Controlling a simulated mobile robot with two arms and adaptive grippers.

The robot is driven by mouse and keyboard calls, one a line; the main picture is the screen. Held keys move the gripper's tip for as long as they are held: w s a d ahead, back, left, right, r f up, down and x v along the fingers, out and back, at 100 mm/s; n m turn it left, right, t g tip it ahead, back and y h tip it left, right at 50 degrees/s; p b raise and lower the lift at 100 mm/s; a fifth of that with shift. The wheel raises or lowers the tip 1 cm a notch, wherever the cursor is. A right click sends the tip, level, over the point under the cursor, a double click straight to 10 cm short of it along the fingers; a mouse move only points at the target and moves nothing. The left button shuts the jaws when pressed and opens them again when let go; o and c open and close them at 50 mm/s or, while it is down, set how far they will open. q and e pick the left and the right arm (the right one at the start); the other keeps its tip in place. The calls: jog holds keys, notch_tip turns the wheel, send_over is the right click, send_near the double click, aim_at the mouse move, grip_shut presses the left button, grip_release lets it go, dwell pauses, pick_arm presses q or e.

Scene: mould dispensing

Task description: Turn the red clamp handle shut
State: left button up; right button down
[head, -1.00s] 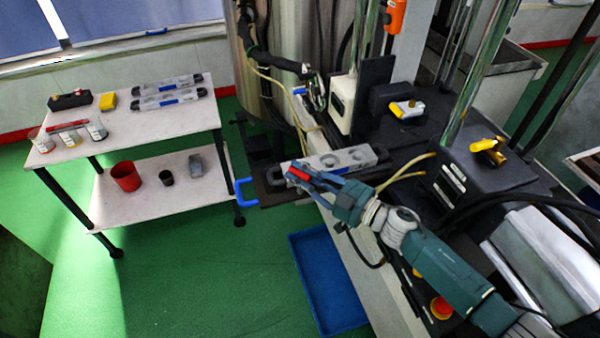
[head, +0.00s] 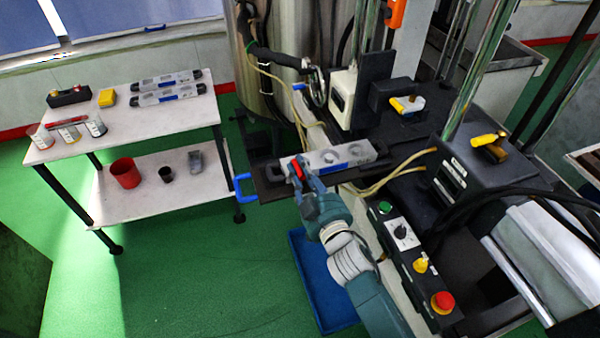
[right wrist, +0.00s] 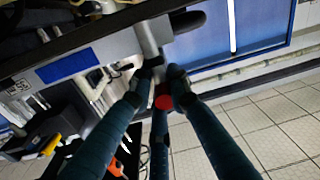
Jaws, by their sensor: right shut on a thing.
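The grey mould (head: 350,153) with round cavities lies on a dark plate (head: 272,187) at the machine's front left. The red clamp handle (head: 297,171) is at the mould's left end. My right gripper (head: 302,178) is shut on this handle, with its fingers covering part of it. In the right wrist view, the round red end of the handle (right wrist: 164,102) shows between my fingers (right wrist: 159,80), below a grey metal part and the mould's side with its blue label (right wrist: 68,66). My left gripper is not in view.
A blue pull handle (head: 240,187) sticks out left of the plate. A control panel with a red button (head: 442,302) lies right of my arm. A blue bin (head: 322,285) stands below. A white trolley (head: 150,125) with moulds and cups is at the left, with green floor between.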

jog(key=shift+r+m+t+h+b, duration=0.1)
jog(key=shift+m+t+h+b, duration=0.25)
jog(key=shift+h, duration=0.25)
jog(key=shift+r, duration=0.25)
jog(key=c, duration=1.7)
grip_release()
jog(key=shift+f, duration=0.2)
jog(key=shift+s+d+f, duration=0.1)
jog(key=shift+s, duration=0.15)
jog(key=v, duration=1.1)
jog(key=shift+s+r, duration=0.2)
jog(key=shift+r, duration=0.05)
